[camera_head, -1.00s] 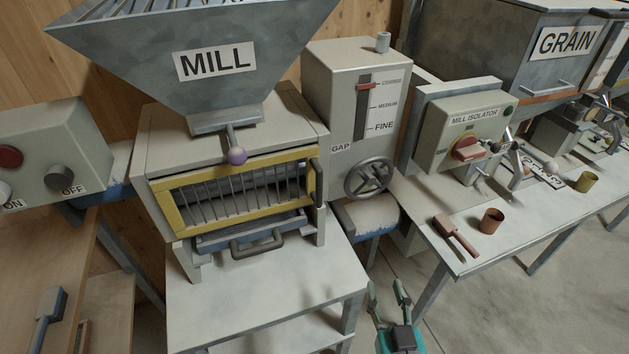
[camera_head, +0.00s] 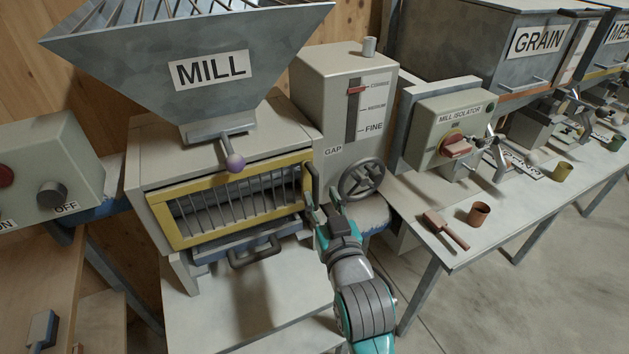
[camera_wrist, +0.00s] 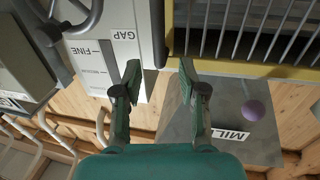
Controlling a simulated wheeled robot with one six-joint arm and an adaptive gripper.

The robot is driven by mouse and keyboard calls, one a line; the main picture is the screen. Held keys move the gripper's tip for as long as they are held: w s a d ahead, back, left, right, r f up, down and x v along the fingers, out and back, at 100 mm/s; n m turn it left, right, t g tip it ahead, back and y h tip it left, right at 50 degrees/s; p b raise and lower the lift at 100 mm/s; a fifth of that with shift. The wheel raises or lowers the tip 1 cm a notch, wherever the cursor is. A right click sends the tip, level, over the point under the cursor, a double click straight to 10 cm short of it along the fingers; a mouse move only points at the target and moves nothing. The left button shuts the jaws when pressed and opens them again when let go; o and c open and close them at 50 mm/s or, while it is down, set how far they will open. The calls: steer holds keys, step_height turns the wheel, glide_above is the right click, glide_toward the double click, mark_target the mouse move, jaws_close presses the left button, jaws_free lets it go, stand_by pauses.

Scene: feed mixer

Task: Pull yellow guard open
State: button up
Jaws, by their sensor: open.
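The yellow guard (camera_head: 238,202) is a yellow frame with thin grey bars across the mill's front opening, and it looks closed. A dark upright handle (camera_head: 315,183) is at its right end. My gripper (camera_head: 326,218) is open at the handle's lower end, in front of the mill's right front corner. In the wrist view the two fingertips of my gripper (camera_wrist: 160,72) stand apart, with a dark upright bar between and beyond them. The guard's barred frame (camera_wrist: 245,68) shows at upper right there. I cannot tell whether the fingers touch the handle.
A grey handwheel (camera_head: 361,180) on the gap box (camera_head: 345,110) is close on the right of my gripper. A lever with a purple knob (camera_head: 235,162) hangs above the guard. A tray handle (camera_head: 255,250) sticks out below it. The table top before the mill (camera_head: 240,300) is clear.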

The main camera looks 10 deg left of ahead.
mark_target(316, 183)
steer(key=shift+x, duration=3.05)
jaws_close()
